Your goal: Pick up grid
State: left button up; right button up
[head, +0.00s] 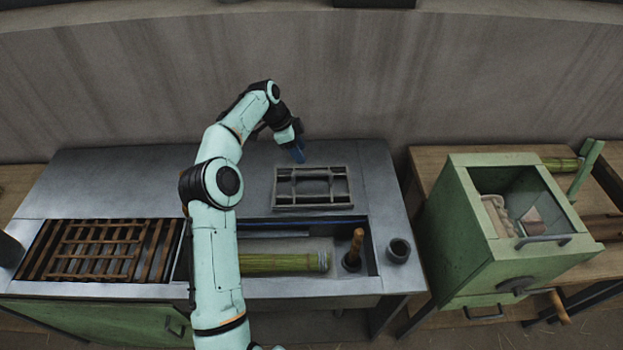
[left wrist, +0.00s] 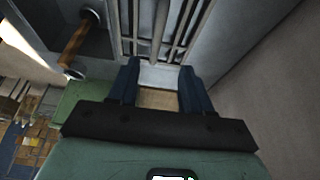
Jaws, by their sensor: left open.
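A grey rectangular metal grid (head: 313,207) with a few crossing bars lies flat on the steel worktop (head: 120,180), right of my left arm in the head view. My left gripper (head: 297,153), with blue fingers, is just behind the grid's far edge, pointing down. In the left wrist view the two fingers (left wrist: 160,85) are apart with nothing between them, and the grid's bars (left wrist: 157,35) show beyond them at the top. Whether the fingers touch the grid I cannot tell. My right gripper is not in view.
A brown slatted grate (head: 95,250) is set into the worktop at left. A dark cup (head: 398,250) stands at right. A green box (head: 460,235) stands beyond a gap.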

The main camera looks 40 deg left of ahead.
aim_at(312, 171)
pick_arm(q)
jog(key=x, duration=0.6)
jog(key=shift+s+d+f+b, duration=0.15)
jog(key=shift+s+d+b, duration=0.05)
jog(key=shift+d+b, duration=0.1)
jog(key=shift+x, duration=3.05)
jog(key=shift+w, duration=0.1)
jog(key=shift+f, duration=0.25)
grip_shut()
jog(key=shift+r, duration=0.1)
